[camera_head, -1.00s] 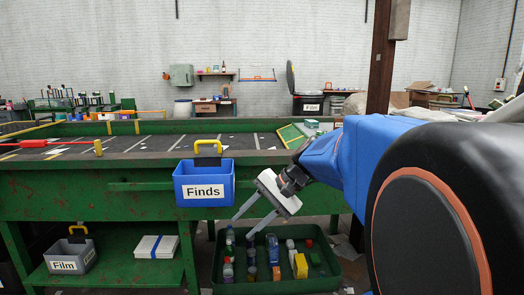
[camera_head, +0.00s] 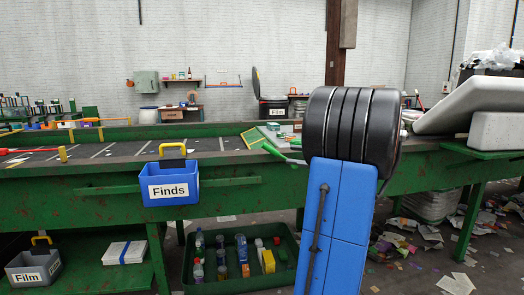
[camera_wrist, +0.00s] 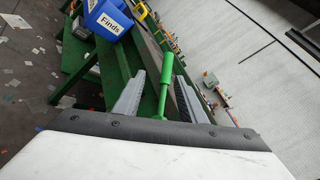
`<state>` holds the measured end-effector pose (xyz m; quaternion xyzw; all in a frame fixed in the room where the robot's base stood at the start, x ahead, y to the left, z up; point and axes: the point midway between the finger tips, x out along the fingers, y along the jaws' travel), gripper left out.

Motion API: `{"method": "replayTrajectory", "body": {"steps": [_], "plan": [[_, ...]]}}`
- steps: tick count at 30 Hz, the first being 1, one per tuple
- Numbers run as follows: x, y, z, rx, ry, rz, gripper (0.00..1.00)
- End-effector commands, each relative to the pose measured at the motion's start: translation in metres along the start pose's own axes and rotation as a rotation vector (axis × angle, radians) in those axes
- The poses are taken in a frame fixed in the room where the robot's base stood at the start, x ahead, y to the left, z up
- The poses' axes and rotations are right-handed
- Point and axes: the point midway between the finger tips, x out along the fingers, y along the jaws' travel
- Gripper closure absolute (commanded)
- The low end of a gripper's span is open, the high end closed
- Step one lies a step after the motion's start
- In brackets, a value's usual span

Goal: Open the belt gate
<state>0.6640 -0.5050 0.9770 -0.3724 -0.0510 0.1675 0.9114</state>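A green rod-like handle (camera_wrist: 164,88) stands between the two fingers of my gripper (camera_wrist: 160,96) in the wrist view. The fingers are apart on either side of it, and I see no clear contact. In the head view a green handle (camera_head: 284,156) shows at the front edge of the belt, just left of my arm. My arm hides most of my gripper there. A red bar (camera_head: 17,151) lies across the belt at the far left, by a yellow post (camera_head: 62,154). I cannot tell which part is the gate itself.
A blue bin marked Finds (camera_head: 171,190) hangs on the belt's front and shows in the wrist view (camera_wrist: 107,19). A green crate (camera_head: 240,285) of bottles sits on the floor below. A grey Film bin (camera_head: 32,268) is at lower left. Paper scraps litter the floor at right.

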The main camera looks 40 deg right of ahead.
Motion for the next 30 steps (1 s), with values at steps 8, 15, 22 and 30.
{"method": "replayTrajectory", "body": {"steps": [8, 15, 22, 30], "plan": [[-0.005, -0.014, -0.007, 0.010, -0.007, -0.043, 0.63], [0.030, -0.014, -0.006, 0.010, -0.008, -0.040, 0.63], [0.068, -0.016, -0.006, 0.010, -0.007, -0.039, 0.63], [0.113, -0.017, -0.006, 0.010, -0.008, -0.039, 0.63]]}}
